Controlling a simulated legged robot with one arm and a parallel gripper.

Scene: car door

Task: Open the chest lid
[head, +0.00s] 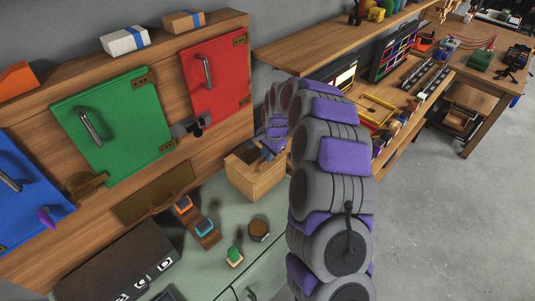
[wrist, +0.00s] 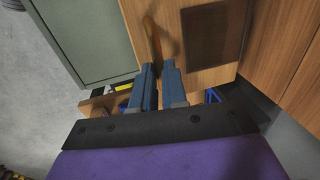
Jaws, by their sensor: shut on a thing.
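Part of the chest's top is hidden behind my gripper and arm. How far the lid is open cannot be told.
The grey-green counter (head: 215,262) also holds a dark case (head: 115,262), a rack with an orange block (head: 183,204) and a teal block (head: 205,227), and a round brown pot (head: 259,230). Green (head: 115,125) and red (head: 215,75) doors are on the wooden wall behind.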

